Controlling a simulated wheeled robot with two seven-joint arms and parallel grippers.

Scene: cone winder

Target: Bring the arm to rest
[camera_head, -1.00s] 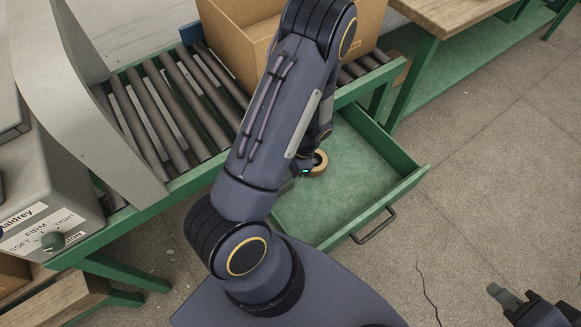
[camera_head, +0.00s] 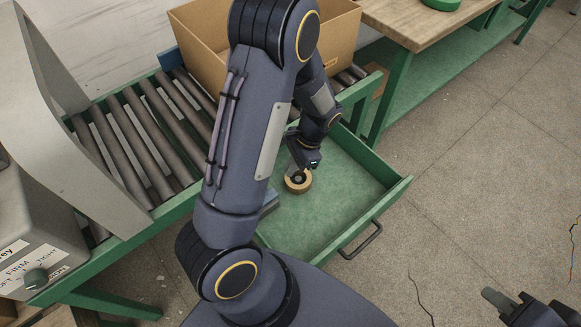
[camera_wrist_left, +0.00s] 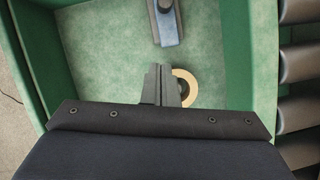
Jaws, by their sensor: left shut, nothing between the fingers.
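My left arm reaches across the head view into the open green drawer (camera_head: 330,215). My left gripper (camera_head: 298,172) is over the drawer beside a tan ring-shaped roll (camera_head: 298,184). In the left wrist view its fingers (camera_wrist_left: 160,84) are together and empty, overlapping the left part of the roll (camera_wrist_left: 189,88). I cannot tell whether they touch it. My right gripper (camera_head: 496,300) shows only partly at the lower right of the head view, away from the drawer. Its jaw state is unclear.
A blue-grey object (camera_wrist_left: 168,30) lies on the drawer floor, mostly hidden by my arm in the head view. The roller conveyor (camera_head: 135,130) and cardboard box (camera_head: 200,35) stand behind. A wooden bench (camera_head: 420,22) is back right. Open floor lies right.

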